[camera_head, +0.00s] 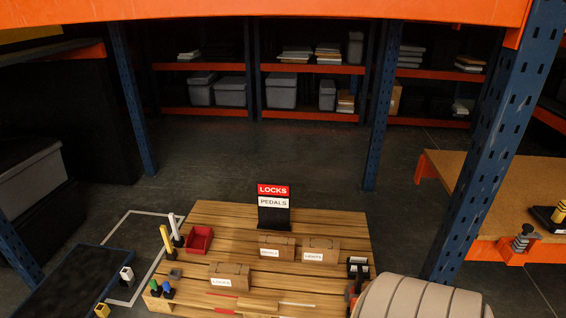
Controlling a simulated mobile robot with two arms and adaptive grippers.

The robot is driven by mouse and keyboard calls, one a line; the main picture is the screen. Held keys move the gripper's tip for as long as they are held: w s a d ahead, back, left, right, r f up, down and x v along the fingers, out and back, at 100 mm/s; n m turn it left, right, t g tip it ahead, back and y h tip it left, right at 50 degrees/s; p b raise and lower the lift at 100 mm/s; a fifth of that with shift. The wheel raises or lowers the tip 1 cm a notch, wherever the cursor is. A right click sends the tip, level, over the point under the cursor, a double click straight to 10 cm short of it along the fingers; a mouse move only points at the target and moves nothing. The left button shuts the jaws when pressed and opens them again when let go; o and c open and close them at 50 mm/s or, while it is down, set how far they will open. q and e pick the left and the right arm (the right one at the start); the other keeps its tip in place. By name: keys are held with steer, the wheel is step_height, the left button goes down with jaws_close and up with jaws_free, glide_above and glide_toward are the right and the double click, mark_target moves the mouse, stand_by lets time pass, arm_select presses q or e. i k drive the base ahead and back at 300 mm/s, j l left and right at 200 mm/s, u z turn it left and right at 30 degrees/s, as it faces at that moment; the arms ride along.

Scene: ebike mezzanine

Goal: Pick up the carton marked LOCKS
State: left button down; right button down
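Three small brown cartons sit on a wooden pallet (215,222). The front-left carton (235,270) has a white label that appears to read LOCKS, though the print is small. Behind it and to the right are a carton (285,241) whose label may read PEDALS and another carton (326,245) whose label I cannot read surely. A black stand (274,217) at the pallet's back carries a red LOCKS sign above a white PEDALS sign. Neither of my grippers shows in the head view.
A red bin (199,239) and yellow and white posts stand left of the cartons. A black device (357,267) and a large ribbed beige roll (420,299) are at the right. Blue rack uprights (484,150) flank the pallet. The floor behind it is clear.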

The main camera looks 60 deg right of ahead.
mark_target(232, 277)
steer(key=z, duration=1.25)
steer(key=i+j+z, duration=0.4)
steer(key=i+j, duration=0.1)
steer(key=j, duration=0.05)
